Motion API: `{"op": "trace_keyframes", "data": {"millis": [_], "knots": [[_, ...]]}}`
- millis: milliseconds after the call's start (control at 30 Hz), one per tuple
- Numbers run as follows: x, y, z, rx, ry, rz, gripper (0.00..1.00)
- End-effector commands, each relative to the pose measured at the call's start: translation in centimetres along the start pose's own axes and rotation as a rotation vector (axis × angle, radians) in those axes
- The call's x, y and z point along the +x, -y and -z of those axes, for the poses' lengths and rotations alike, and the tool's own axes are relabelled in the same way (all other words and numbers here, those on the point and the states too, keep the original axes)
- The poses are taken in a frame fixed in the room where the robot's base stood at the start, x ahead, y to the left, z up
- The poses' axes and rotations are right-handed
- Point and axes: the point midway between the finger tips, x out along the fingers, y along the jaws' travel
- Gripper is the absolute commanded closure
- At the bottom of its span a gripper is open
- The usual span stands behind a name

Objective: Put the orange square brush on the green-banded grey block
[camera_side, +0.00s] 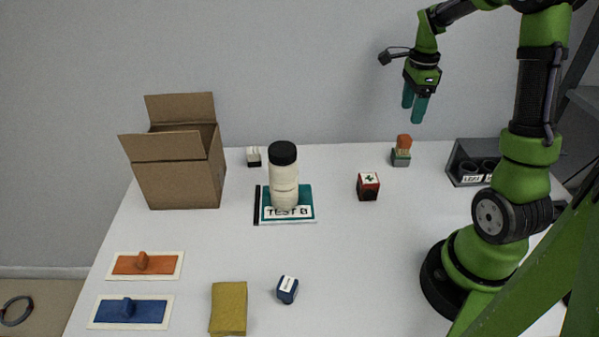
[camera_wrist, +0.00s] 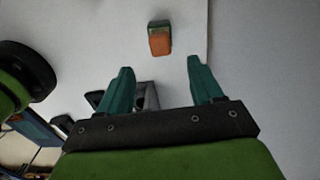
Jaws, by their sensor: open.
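The orange square brush (camera_side: 403,141) sits on top of the green-banded grey block (camera_side: 400,158) near the back edge of the table, right of the middle. In the wrist view the brush (camera_wrist: 160,44) shows beyond the fingertips, with the block's green part (camera_wrist: 158,24) behind it. My gripper (camera_side: 414,102) is raised above the brush, pointing down, apart from it. Its two teal fingers (camera_wrist: 160,70) are open with nothing between them.
A grey bin (camera_side: 464,172) stands to the right of the block. Orange and blue flat handled pieces lie front left. The front middle-right is clear.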

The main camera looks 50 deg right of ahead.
Motion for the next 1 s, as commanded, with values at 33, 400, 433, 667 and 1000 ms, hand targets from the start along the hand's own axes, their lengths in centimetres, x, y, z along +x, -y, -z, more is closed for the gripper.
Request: {"op": "trace_keyframes", "data": {"millis": [33,400,433,667,1000], "knots": [[-0.8,0.1,0.0,0.0,0.0,0.004,0.34],[-5.4,-3.7,-5.8,-0.394,0.065,0.126,0.34],[-6.0,-4.9,-7.1,-0.494,0.078,0.159,0.34],[-9.1,-15.5,-14.7,-1.319,0.116,0.471,0.34],[-9.3,-23.5,-16.9,-1.906,0.047,0.763,0.34]]}}
